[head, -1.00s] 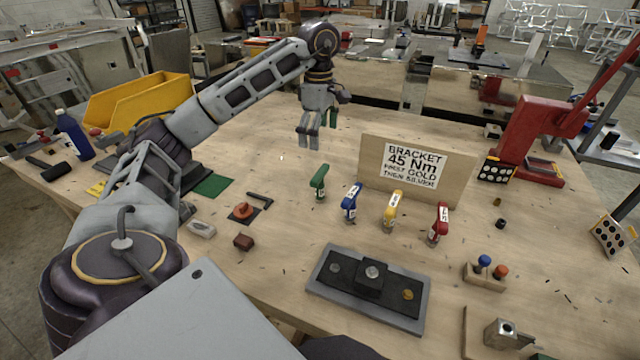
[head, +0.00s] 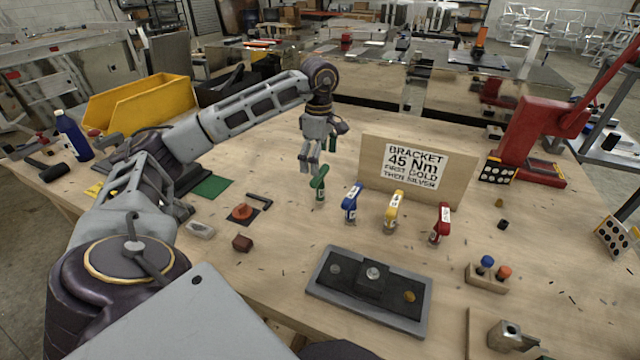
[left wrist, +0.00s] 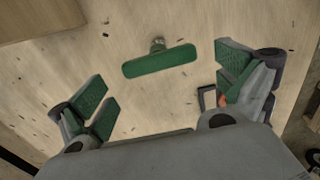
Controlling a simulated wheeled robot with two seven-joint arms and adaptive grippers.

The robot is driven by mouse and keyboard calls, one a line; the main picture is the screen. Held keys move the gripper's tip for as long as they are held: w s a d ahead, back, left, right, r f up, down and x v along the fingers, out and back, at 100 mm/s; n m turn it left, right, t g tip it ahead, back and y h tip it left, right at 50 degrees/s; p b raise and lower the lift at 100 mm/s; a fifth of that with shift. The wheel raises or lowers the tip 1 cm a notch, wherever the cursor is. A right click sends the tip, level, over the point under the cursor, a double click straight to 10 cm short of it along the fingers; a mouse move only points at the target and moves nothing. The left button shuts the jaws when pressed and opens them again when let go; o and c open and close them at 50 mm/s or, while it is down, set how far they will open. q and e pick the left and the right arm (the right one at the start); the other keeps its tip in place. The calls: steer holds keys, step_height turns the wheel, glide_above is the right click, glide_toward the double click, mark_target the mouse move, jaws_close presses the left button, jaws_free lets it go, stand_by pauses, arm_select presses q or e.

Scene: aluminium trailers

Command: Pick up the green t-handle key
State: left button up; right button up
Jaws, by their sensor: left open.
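The green t-handle key (head: 319,184) stands upright on the wooden table, at the left end of a row of t-handle keys. In the left wrist view the key's green handle (left wrist: 160,61) shows from above, ahead of and between the open fingers. My left gripper (head: 313,168) is open and empty, just above and behind the key in the head view. Its green-padded fingers also show in the left wrist view (left wrist: 165,95). They appear apart from the handle. My right gripper is not in view.
Blue (head: 351,202), yellow (head: 394,210) and red (head: 440,222) t-handle keys stand to the right. A wooden sign board (head: 463,180) stands behind them. A bracket plate (head: 325,290) lies in front.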

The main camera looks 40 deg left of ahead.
arm_select(q)
steer(key=shift+f, duration=0.1)
steer(key=shift+w+f, duration=0.1)
steer(key=shift+f, duration=2.4)
steer(key=shift+c, duration=0.3)
steer(key=c, duration=1.1)
steer(key=shift+o, duration=0.2)
steer(key=shift+r, duration=5.05)
